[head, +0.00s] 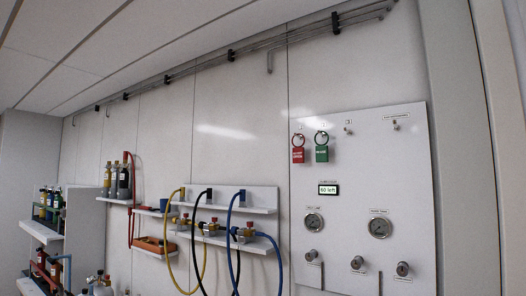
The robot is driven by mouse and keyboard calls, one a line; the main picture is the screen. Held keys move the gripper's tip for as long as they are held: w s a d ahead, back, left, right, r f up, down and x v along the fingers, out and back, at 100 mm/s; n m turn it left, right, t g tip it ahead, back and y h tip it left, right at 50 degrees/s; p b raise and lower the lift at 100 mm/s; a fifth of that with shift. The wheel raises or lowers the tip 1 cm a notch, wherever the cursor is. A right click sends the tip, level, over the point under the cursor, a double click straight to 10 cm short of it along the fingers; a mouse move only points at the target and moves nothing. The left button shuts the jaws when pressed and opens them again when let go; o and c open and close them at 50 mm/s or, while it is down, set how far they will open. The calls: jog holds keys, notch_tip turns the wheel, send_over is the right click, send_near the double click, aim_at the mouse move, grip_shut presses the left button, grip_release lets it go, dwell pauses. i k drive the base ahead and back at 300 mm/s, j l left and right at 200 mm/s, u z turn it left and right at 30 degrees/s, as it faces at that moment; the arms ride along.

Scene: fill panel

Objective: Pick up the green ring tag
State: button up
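The green ring tag (321,153) hangs near the top of the white panel (360,180) at the right of the head view. My gripper is not in view.
Below the tags are a small display reading "60 left" (328,189), two gauges (313,222) (380,227) and several knobs (358,262). To the left, yellow, black and blue hoses (279,258) hang by shelves (228,198). The space before the tags looks clear.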

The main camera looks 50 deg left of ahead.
aim_at(321, 150)
jog(key=u, duration=1.6)
